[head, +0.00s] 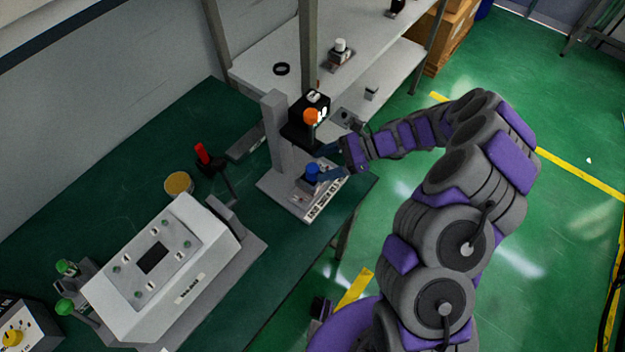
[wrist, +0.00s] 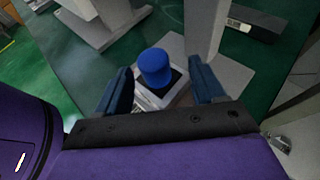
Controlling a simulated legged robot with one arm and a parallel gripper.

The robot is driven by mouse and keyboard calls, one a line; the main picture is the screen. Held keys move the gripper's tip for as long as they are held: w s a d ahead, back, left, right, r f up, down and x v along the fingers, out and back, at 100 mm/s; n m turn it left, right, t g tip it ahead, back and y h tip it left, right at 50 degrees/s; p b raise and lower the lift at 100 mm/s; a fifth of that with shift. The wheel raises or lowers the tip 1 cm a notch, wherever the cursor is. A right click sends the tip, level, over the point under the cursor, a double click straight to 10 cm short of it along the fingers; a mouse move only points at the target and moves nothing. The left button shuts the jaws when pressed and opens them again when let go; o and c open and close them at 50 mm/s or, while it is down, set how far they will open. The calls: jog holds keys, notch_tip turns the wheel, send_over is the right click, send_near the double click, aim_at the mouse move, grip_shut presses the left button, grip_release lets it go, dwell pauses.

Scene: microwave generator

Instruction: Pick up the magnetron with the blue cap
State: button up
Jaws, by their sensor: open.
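The magnetron's blue cap (head: 312,170) shows on the light-grey base of a stand in the head view. The blue cap (wrist: 155,66) also shows in the wrist view, upright and between my fingers' lines, a little beyond their tips. My gripper (head: 324,163) is beside the cap at the stand, its fingers reaching in from the right. In the wrist view my gripper (wrist: 162,88) is open, one blue finger on each side, and nothing is clamped. The magnetron's body below the cap is mostly hidden.
The stand's grey column (head: 277,130) and a black head with an orange knob (head: 311,116) rise close behind and above the cap. A white machine (head: 165,265) and a red-handled lever (head: 203,153) stand to the left on the green table (head: 110,205). White shelves (head: 265,65) are behind.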

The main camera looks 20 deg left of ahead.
aim_at(306, 176)
jog(key=shift+s+r+b+x, duration=0.15)
jog(key=shift+b+x, duration=0.3)
jog(key=shift+x, duration=0.9)
jog(key=shift+s+r+b+x, duration=0.15)
jog(key=shift+b+x, duration=0.3)
jog(key=shift+x, duration=0.9)
grip_shut()
